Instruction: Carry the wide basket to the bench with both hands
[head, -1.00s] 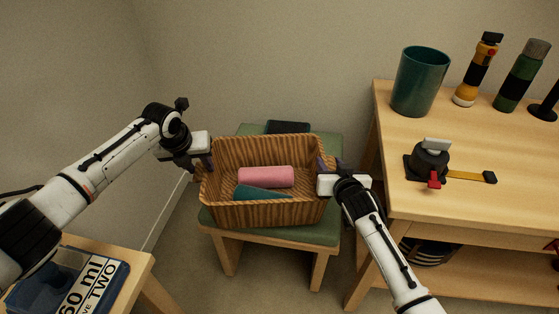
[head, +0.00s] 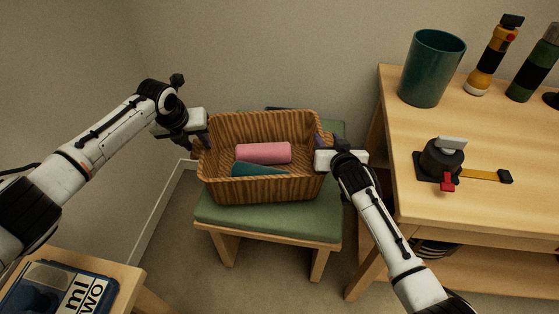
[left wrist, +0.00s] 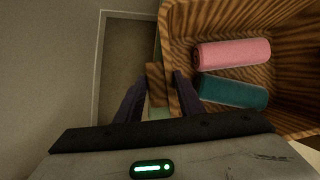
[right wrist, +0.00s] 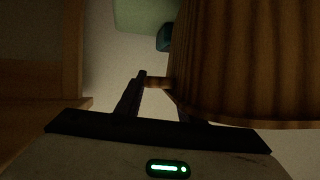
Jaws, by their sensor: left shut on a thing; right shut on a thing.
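The wide basket (head: 262,190) is brown, ribbed and level in the head view, over the green-cushioned bench (head: 270,222). I cannot tell whether its base touches the cushion. It holds a pink roll (head: 263,153) and a teal roll (head: 257,170), both also in the left wrist view (left wrist: 232,53) (left wrist: 232,91). My left gripper (head: 205,143) is shut on the basket's left handle (left wrist: 157,85). My right gripper (head: 322,150) is shut on its right handle (right wrist: 158,83). The basket's side (right wrist: 240,60) fills much of the right wrist view.
A small stand at lower left bears a blue box (head: 60,288). Walls stand behind.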

